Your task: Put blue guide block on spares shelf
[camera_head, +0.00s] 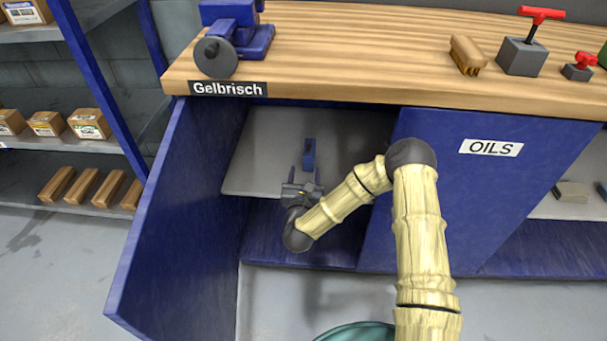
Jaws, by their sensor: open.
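A small blue block (309,155), which looks like the blue guide block, stands on a grey shelf (262,150) inside the open cabinet under the bench. My gripper (304,173) reaches into the cabinet from the front, its two fingers apart and pointing toward the block. The block is just beyond the fingertips, and nothing shows between them. I cannot tell from this view whether a finger touches it. No label reading spares is visible, so I cannot tell which shelf is the spares shelf.
A blue door (170,220) stands open on the left; a panel marked OILS (490,180) is on the right. The wooden benchtop (350,50) overhangs the opening and carries a blue vise (235,40). A rack (75,65) holds boxes and wooden blocks. A teal round object (357,333) is below.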

